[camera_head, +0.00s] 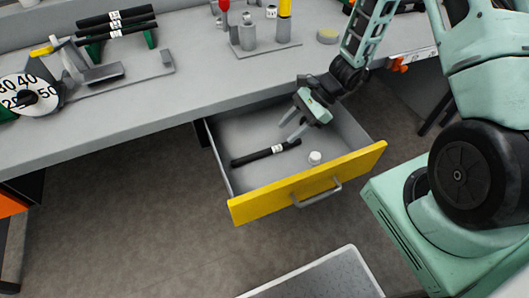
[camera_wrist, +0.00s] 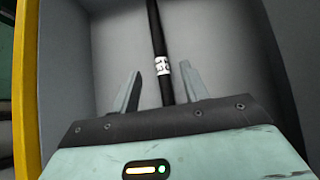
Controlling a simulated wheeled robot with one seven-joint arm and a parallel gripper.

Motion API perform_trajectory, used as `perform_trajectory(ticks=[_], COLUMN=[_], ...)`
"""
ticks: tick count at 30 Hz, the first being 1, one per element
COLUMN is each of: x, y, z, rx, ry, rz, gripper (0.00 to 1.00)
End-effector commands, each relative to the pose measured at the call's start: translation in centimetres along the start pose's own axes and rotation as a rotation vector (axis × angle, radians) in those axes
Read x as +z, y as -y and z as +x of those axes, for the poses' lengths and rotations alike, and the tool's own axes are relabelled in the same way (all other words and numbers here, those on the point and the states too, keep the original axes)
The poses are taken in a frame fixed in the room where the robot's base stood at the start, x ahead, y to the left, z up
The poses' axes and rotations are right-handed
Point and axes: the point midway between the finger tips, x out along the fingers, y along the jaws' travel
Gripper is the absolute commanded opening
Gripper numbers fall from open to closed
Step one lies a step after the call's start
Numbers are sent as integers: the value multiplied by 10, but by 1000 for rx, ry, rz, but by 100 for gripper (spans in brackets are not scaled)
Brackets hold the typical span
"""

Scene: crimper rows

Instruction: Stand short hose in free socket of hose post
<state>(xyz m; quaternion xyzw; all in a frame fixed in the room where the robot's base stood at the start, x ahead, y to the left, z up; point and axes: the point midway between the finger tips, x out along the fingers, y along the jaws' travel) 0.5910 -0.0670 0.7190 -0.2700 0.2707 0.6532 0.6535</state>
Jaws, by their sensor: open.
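A short black hose (camera_head: 250,157) with a white label lies flat in the open drawer. It also shows in the wrist view (camera_wrist: 155,32), running between my fingers, with the label near the fingertips. My gripper (camera_head: 287,131) is open above the hose inside the drawer; in the wrist view the fingers (camera_wrist: 161,72) stand either side of the hose, with a gap on both sides. A grey stand (camera_head: 267,47) on the bench holds upright pieces, one with a red top and one yellow; it may be the hose post, but its sockets are too small to make out.
The yellow-fronted drawer (camera_head: 305,185) is pulled out, its walls close around my gripper. Several black hoses (camera_head: 116,22) lie on a rack at the bench's left, near a dial (camera_head: 28,95).

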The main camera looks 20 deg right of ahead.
Motion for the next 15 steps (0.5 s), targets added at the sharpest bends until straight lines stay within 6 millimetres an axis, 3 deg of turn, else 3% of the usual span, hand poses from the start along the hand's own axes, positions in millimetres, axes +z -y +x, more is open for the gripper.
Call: perform_trajectory(ticks=[3, 11, 15], x=[0, 1, 4], y=[0, 0, -2], z=[21, 40, 60], rx=[2, 1, 4], ry=[1, 0, 0], rz=[0, 0, 0], gripper=[45, 45, 45])
